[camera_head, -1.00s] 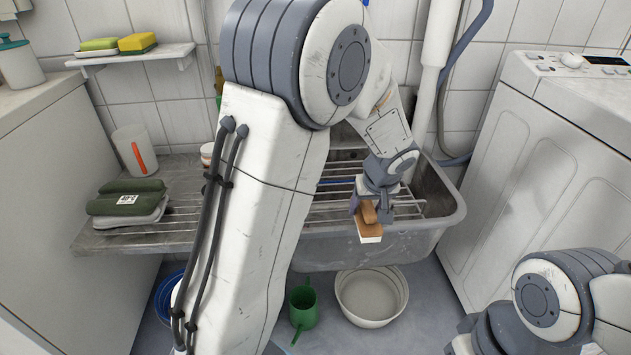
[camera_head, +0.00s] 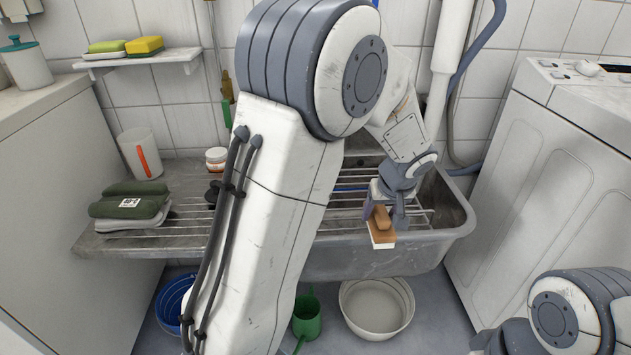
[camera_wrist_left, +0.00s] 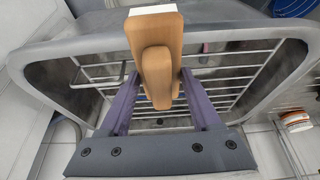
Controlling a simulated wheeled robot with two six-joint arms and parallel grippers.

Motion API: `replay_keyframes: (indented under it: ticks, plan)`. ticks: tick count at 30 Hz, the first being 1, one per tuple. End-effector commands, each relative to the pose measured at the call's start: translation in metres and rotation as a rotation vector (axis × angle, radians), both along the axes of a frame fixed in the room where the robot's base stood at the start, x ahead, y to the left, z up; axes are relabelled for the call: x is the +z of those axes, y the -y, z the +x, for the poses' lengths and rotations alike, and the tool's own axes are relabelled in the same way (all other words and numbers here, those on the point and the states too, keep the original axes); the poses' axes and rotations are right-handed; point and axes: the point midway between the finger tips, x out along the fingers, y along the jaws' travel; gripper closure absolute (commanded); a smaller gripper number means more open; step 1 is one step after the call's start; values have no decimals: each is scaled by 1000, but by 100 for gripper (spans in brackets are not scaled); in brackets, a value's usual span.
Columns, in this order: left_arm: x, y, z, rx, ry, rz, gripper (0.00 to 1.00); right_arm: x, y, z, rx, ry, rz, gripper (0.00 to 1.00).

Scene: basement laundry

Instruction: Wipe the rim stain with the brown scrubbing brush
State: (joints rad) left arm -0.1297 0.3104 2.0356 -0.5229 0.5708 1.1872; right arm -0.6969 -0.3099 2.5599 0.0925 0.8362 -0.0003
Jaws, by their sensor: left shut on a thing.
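My left gripper (camera_head: 384,212) is shut on the brown scrubbing brush (camera_head: 382,226). The brush has a brown wooden body and handle with a pale bristle face pointing down. In the head view it hangs at the front rim of the grey sink (camera_head: 330,262); I cannot tell if it touches. In the left wrist view the brush (camera_wrist_left: 158,60) sits between the fingers (camera_wrist_left: 160,105), with its far end over the sink rim (camera_wrist_left: 85,42). No stain on the rim can be made out. Of my right arm only a link shows at the lower right; its gripper is not seen.
A wire rack (camera_head: 345,212) spans the sink. Green folded cloths (camera_head: 130,203) and a white cup (camera_head: 140,153) stand on the left drainboard. Below are a white basin (camera_head: 377,305), a green watering can (camera_head: 307,318) and a blue bowl (camera_head: 174,305). A white washer (camera_head: 570,170) stands close right.

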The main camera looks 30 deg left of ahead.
Motion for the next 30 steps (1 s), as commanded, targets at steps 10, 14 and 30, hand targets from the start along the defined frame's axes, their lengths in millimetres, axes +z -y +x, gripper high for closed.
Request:
replay_keyframes:
  ticks: [10, 14, 30]
  plan:
    - [43, -1, 0, 1, -1, -3, 88, 28, 0, 0, 0, 0, 0, 50]
    - [55, -1, 0, 1, 0, -2, 88, 37, 0, 0, 0, 0, 0, 50]
    - [83, -2, -1, 3, -1, -2, 88, 58, 0, 0, 0, 0, 0, 50]
